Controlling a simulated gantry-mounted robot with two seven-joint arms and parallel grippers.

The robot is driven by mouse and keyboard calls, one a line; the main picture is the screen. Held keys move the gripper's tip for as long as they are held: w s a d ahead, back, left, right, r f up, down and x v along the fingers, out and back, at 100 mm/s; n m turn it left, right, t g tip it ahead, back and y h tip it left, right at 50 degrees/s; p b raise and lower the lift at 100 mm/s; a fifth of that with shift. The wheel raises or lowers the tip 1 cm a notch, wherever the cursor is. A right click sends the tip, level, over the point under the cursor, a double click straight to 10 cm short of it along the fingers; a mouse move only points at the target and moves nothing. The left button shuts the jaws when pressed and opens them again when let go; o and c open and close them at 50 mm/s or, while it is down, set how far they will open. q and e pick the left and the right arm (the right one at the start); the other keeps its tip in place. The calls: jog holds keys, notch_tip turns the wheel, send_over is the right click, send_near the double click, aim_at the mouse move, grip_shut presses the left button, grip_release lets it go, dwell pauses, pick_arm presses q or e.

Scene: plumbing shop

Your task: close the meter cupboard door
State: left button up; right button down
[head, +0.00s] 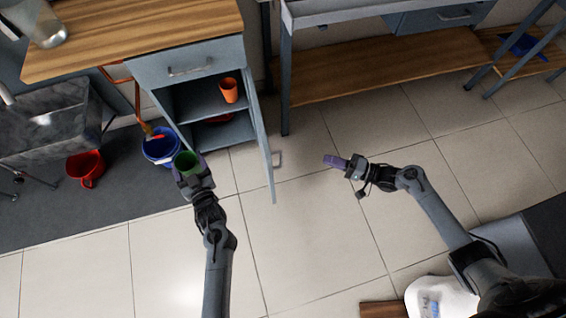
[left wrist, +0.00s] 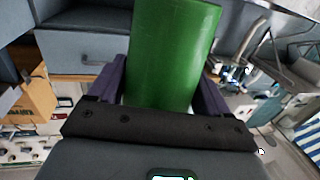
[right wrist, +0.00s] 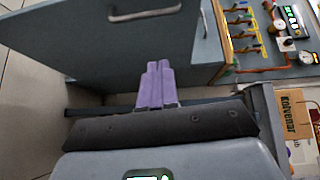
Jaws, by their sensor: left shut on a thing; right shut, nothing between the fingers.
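The grey cupboard (head: 160,98) under the wooden worktop stands with its door (head: 262,140) swung open toward me, seen nearly edge-on. The door's handle (head: 277,159) sticks out on its right side. In the right wrist view the door panel (right wrist: 90,50) fills the upper left, with its handle (right wrist: 145,12) at the top. My right gripper (head: 334,161) is shut and empty, to the right of the handle and apart from it in the head view. My left gripper (head: 189,174) is shut on a green cup (left wrist: 170,50), left of the door.
An orange cup (head: 229,90) stands on the cupboard's shelf, with a red item (head: 218,119) below. A blue bucket (head: 160,148) and a red bucket (head: 86,168) stand left of the cupboard. A bench (head: 370,70) is at the right. The tiled floor between is clear.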

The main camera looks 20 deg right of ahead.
pick_arm(q)
jog(key=shift+s, duration=0.1)
jog(key=shift+f, duration=0.2)
notch_tip(320, 180, down, 3)
jog(key=b, duration=0.4)
jog(key=shift+a+f, duration=0.1)
jog(key=shift+f, duration=0.1)
jog(key=shift+f+b, duration=0.5)
jog(key=shift+f, duration=0.2)
pick_arm(e)
jog(key=s+a+x, duration=0.2)
jog(key=x, duration=1)
jog(key=shift+r, duration=0.4)
jog(key=shift+w, duration=0.15)
pick_arm(q)
jog(key=shift+r, duration=0.1)
pick_arm(e)
jog(key=shift+a, duration=0.1)
